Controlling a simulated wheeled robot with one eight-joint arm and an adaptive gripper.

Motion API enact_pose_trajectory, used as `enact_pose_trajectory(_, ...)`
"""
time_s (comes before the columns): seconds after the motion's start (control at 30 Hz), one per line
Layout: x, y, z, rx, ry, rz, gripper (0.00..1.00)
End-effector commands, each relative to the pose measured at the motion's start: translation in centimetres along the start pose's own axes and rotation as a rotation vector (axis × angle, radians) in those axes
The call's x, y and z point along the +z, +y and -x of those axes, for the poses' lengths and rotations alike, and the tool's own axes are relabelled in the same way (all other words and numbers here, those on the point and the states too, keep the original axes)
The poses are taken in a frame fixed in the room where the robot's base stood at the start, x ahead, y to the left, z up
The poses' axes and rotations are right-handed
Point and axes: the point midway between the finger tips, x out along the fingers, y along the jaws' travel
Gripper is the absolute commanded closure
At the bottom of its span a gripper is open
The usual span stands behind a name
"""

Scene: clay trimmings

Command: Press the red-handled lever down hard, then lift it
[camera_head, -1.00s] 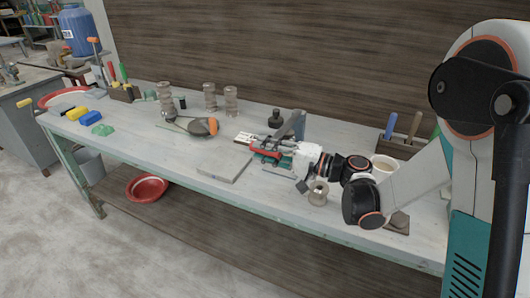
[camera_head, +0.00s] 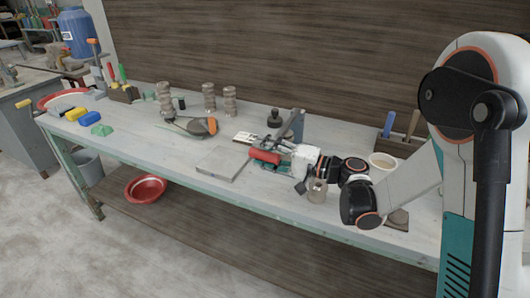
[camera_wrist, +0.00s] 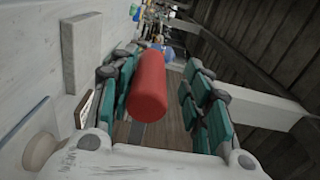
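The red lever handle (camera_head: 265,156) is a thick cylinder at the front of a small grey press-like device with an upright post (camera_head: 296,125), near the middle of the bench. My gripper (camera_head: 279,159) is at the handle, coming from the right. In the wrist view, the red handle (camera_wrist: 148,86) lies lengthwise between the teal-padded fingers of my gripper (camera_wrist: 163,85). The fingers are apart. The handle sits close to the left finger, with a gap to the right one. Whether it touches the left pads is unclear. My gripper hides part of the device.
A flat grey slab (camera_head: 223,162) lies left of the device. A spool-like clay piece (camera_head: 317,190) stands just below my wrist, and a white cup (camera_head: 382,163) stands to the right. A dark bottle (camera_head: 274,118) stands behind. The bench's front left is mostly clear.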

Motion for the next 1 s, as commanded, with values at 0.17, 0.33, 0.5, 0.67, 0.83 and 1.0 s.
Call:
enact_pose_trajectory(0.17, 0.0, 0.0, 0.4, 0.0, 0.001, 0.0, 0.55)
enact_pose_trajectory(0.33, -0.1, 0.0, 2.6, 0.0, 0.003, 0.0, 0.55)
enact_pose_trajectory(0.5, -0.1, 0.0, 6.2, 0.0, 0.005, 0.0, 0.55)
enact_pose_trajectory(0.67, -0.1, 0.0, 9.2, 0.0, 0.004, 0.0, 0.55)
enact_pose_trajectory(0.83, -0.1, 0.0, 11.3, 0.0, 0.002, 0.0, 0.55)
enact_pose_trajectory(1.0, 0.0, 0.0, 12.0, 0.0, 0.001, 0.0, 0.55)
